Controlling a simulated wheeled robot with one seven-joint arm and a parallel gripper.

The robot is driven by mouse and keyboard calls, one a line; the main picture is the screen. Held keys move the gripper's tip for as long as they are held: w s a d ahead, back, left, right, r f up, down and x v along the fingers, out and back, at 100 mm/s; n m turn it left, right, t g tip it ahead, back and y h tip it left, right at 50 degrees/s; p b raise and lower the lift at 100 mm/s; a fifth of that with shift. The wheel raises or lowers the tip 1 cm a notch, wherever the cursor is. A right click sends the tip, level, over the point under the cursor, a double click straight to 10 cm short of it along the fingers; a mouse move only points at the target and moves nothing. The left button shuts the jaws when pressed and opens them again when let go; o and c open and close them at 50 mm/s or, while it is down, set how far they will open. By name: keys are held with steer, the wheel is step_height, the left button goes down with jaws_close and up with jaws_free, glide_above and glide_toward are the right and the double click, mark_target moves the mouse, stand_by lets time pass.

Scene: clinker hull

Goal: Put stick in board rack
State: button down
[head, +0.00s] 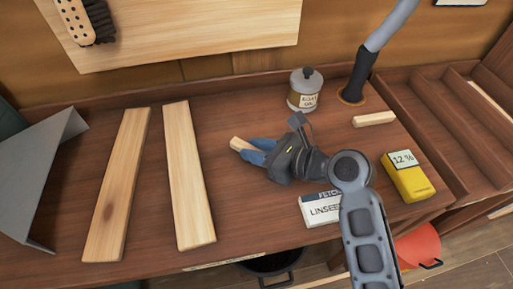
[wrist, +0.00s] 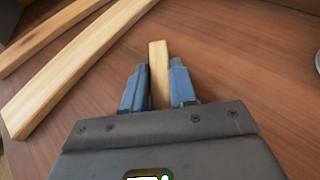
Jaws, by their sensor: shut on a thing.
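My gripper (head: 250,150) is over the middle of the bench, shut on a short pale wooden stick (head: 238,144). In the wrist view the stick (wrist: 158,70) stands between the two blue fingers (wrist: 160,88) and sticks out past their tips. Its near end is hidden by the gripper body. I cannot tell whether it touches the bench. A second short pale stick (head: 374,119) lies on the bench to the right of my gripper. The wooden rack (head: 425,95) with long parallel dividers is at the far right; the slots I see near its front look empty.
Two long boards (head: 118,190) (head: 188,175) lie left of my gripper. A labelled jar (head: 304,90) stands behind it. A linseed box (head: 322,209) and a yellow meter (head: 408,178) are at the front right. A red bucket (head: 418,247) is below.

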steer(key=c, duration=0.9)
jaws_free()
steer(key=shift+f, duration=0.1)
